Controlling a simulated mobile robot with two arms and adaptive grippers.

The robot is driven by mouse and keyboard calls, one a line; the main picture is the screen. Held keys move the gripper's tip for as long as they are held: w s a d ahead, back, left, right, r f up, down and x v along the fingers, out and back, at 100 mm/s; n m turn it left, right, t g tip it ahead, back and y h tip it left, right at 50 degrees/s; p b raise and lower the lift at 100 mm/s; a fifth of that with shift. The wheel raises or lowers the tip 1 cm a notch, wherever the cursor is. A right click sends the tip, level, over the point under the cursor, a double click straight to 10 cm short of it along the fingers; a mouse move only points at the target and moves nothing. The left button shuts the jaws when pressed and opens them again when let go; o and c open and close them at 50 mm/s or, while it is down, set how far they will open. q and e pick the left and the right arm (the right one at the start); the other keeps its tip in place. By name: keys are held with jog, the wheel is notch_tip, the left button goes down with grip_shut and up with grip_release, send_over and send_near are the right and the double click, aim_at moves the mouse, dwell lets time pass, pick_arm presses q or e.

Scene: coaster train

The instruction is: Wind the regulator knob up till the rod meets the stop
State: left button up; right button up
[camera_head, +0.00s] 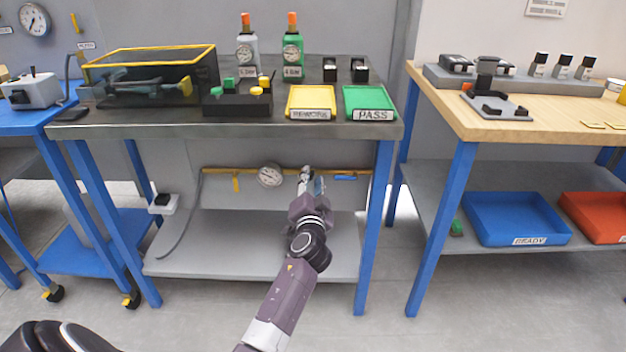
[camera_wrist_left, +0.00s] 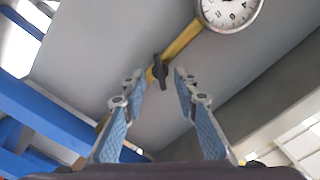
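A dark knob (camera_wrist_left: 159,70) sits on a yellow pipe (camera_wrist_left: 182,41) under the bench; I take it for the regulator knob. A round white gauge (camera_wrist_left: 229,10) is beside it on the pipe, and the gauge also shows in the head view (camera_head: 270,175). My left gripper (camera_head: 312,178) reaches under the bench top to the pipe. In the left wrist view its blue-padded fingers (camera_wrist_left: 159,82) are spread, with the knob just beyond and between the tips, not gripped. My gripper hides the knob in the head view. I cannot make out the rod or stop. My right gripper is out of view.
The bench top (camera_head: 250,131) is above my forearm, with blue legs (camera_head: 375,225) either side and a lower shelf (camera_head: 250,262) below. A blue handle (camera_head: 345,177) is on the pipe to the right. A grey hose (camera_head: 190,225) hangs at the left.

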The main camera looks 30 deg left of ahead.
pick_arm(q)
jog(key=shift+d+r, duration=0.1)
jog(key=v, duration=1.2)
jog(key=shift+o, duration=0.5)
